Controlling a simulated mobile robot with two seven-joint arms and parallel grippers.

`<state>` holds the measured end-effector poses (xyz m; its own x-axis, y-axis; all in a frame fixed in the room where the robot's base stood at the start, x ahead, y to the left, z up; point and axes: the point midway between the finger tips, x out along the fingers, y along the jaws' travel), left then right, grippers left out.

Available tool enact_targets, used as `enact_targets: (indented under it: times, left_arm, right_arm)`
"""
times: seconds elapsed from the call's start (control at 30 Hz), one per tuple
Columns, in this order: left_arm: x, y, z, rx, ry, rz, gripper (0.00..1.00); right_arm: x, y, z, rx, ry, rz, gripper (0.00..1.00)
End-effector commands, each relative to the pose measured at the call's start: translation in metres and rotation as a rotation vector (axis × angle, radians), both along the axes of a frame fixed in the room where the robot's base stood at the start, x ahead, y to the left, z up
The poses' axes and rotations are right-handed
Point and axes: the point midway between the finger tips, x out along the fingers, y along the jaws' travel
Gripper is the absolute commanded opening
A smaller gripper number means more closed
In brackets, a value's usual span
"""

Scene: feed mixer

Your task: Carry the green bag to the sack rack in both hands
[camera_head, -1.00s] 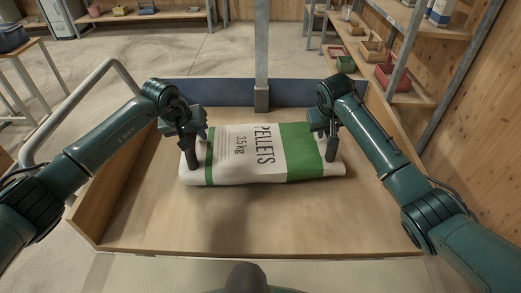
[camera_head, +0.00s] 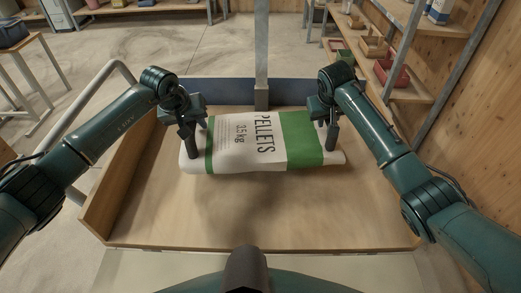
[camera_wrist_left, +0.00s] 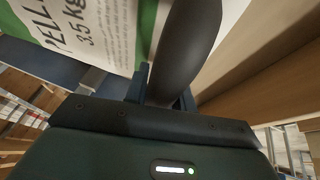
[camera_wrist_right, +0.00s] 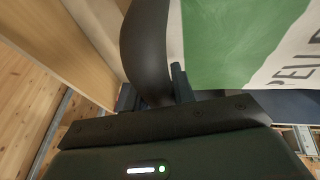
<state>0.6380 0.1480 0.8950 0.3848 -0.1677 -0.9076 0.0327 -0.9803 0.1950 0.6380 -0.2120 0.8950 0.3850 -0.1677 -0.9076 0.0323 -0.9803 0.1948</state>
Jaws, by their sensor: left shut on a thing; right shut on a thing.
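The green bag (camera_head: 233,148), white with green bands and the print "PELLETS 3.5 kg", lies flat and crosswise between my grippers. A shadow on the tray in front of it suggests it hangs a little above the tray floor. My left gripper (camera_head: 193,141) is shut on its left end. My right gripper (camera_head: 331,134) is shut on its right end. The bag also shows in the left wrist view (camera_wrist_left: 105,30) and in the right wrist view (camera_wrist_right: 225,40), beside a dark finger in each. I cannot make out which piece of furniture is the sack rack.
A wooden tray (camera_head: 250,225) with low sides lies under the bag, with a blue back board (camera_head: 215,92) and a grey post (camera_head: 261,50). Shelves with bins (camera_head: 391,73) stand at right. A metal rail (camera_head: 85,92) and a table (camera_head: 25,43) stand at left. Concrete floor lies open beyond.

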Motion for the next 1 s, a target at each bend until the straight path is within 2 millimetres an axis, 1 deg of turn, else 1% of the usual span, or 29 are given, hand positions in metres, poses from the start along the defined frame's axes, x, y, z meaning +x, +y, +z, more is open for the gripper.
enact_targets:
  times: [0.03, 0.37, 0.53, 0.67, 1.0]
  left_arm:
    - [0.003, -0.001, 0.008, -0.005, -0.014, -0.001, 0.00]
    - [0.003, -0.001, 0.008, -0.005, -0.014, -0.001, 0.00]
    - [-0.001, 0.000, 0.010, -0.004, -0.015, -0.001, 0.00]
    - [-0.007, 0.000, 0.014, -0.005, -0.016, 0.000, 0.00]
    - [-0.031, 0.000, 0.027, -0.006, -0.016, -0.001, 0.00]
  right_arm:
    - [0.003, 0.000, 0.007, 0.001, -0.014, 0.001, 0.00]
    - [0.002, 0.000, 0.008, 0.001, -0.014, 0.001, 0.00]
    - [-0.001, 0.000, 0.009, 0.001, -0.015, 0.001, 0.00]
    - [-0.008, 0.000, 0.013, 0.002, -0.015, 0.002, 0.00]
    - [-0.032, 0.000, 0.026, 0.002, -0.014, 0.000, 0.00]
